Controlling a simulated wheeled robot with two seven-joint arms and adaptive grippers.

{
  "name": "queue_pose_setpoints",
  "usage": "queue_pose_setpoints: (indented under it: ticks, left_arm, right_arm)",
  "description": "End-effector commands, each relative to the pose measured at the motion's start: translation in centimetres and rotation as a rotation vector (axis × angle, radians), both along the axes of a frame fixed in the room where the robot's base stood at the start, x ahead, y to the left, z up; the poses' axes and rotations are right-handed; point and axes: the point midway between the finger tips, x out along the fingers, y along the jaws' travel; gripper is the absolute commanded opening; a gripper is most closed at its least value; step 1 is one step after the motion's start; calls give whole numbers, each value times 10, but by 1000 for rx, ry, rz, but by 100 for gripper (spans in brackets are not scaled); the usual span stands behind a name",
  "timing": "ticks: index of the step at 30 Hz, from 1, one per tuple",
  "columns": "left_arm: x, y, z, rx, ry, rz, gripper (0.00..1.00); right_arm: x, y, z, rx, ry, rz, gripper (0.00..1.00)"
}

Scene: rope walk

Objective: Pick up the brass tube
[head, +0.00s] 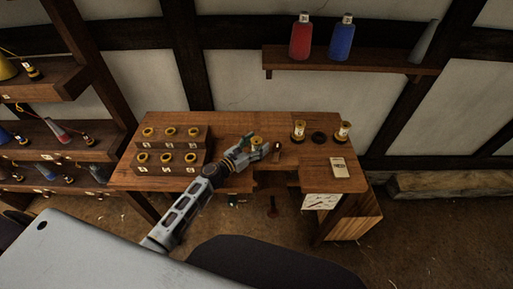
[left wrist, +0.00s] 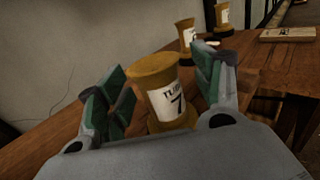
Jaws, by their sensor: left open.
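A brass tube (left wrist: 155,70) with a white label reading "TUBE" and a 7 stands on the wooden bench in the left wrist view. It also shows in the head view (head: 257,141), partly hidden by my gripper. My left gripper (left wrist: 165,88) is open, with one green-padded finger on each side of the tube. Gaps show between the pads and the tube, and its lower part is hidden by the gripper body. In the head view my left gripper (head: 261,150) is over the middle of the bench. My right gripper is not in view.
Two similar labelled tubes (head: 299,131) (head: 343,131) stand to the right, with a dark round piece (head: 318,137) between them. A stepped wooden rack (head: 172,163) with several brass-topped holders is at left. A pale tag (head: 339,167) lies at right on the bench (head: 230,119).

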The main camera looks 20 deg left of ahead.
Motion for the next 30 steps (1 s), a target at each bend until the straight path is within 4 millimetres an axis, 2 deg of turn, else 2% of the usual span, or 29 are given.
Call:
queue_pose_setpoints:
  ticks: [10,24,30]
  left_arm:
    - [0,0,0,0,0,0,67]
    - [0,0,1,0,-1,0,10]
    - [0,0,1,0,-1,0,10]
  right_arm:
    - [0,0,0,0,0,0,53]
    - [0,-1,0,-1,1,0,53]
    - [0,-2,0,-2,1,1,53]
